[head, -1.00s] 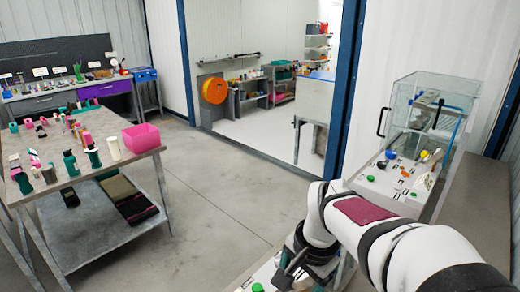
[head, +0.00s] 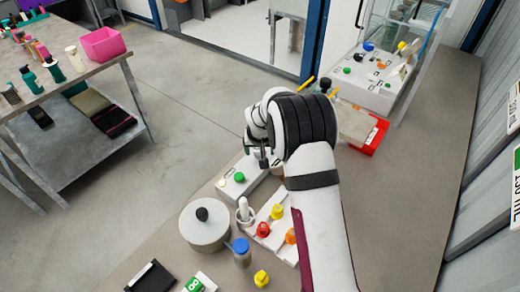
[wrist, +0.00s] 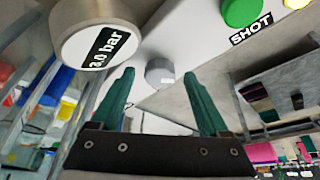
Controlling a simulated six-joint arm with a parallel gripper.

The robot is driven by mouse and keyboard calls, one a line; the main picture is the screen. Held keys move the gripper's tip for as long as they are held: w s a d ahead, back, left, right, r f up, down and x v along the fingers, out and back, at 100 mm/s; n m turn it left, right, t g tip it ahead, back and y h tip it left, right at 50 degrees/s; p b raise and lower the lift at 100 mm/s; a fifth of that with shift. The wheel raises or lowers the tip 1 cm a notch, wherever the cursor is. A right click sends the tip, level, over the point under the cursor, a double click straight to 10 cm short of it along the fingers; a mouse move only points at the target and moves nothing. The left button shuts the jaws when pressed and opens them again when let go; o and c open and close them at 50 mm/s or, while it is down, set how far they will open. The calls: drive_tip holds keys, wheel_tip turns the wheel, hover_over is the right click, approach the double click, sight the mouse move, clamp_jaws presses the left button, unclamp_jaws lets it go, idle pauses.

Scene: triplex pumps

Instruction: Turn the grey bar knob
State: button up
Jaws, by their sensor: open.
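A white control box (head: 240,178) with a green button and a pale yellow button stands on the bench in the head view. In the wrist view, the green button (wrist: 241,11) is at the top right beside a "SHOT" label. A small grey round knob (wrist: 160,72) sits on the box, seen between the fingertips. A larger grey cylinder (wrist: 92,35) labelled "3.0 bar" is at the upper left. My gripper (wrist: 160,80) has two teal fingers spread apart with nothing held. I cannot tell how far the knob is from them. The arm partly hides the box in the head view.
A grey round pot (head: 204,226) with a black knob, a blue-capped bottle (head: 241,252) and red, yellow and orange knobs stand in front. A second white panel (head: 375,75) and a red tray (head: 370,138) lie behind. The bench at right is clear.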

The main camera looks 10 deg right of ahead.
drive_tip(key=shift+f, duration=0.1)
clamp_jaws()
idle(0.4)
drive_tip(key=shift+n, duration=0.4)
drive_tip(key=n+y, duration=0.1)
drive_tip(key=n, duration=0.2)
drive_tip(key=shift+d+n+y, duration=0.2)
drive_tip(key=shift+n+y, duration=0.2)
drive_tip(key=shift+w+d+n+g+y, duration=0.1)
drive_tip(key=shift+n+g+y, duration=0.25)
drive_tip(key=shift+n, duration=0.8)
drive_tip(key=shift+d+n+g+y, duration=0.1)
drive_tip(key=shift+n+g+y, duration=0.25)
drive_tip(key=shift+n, duration=0.8)
unclamp_jaws()
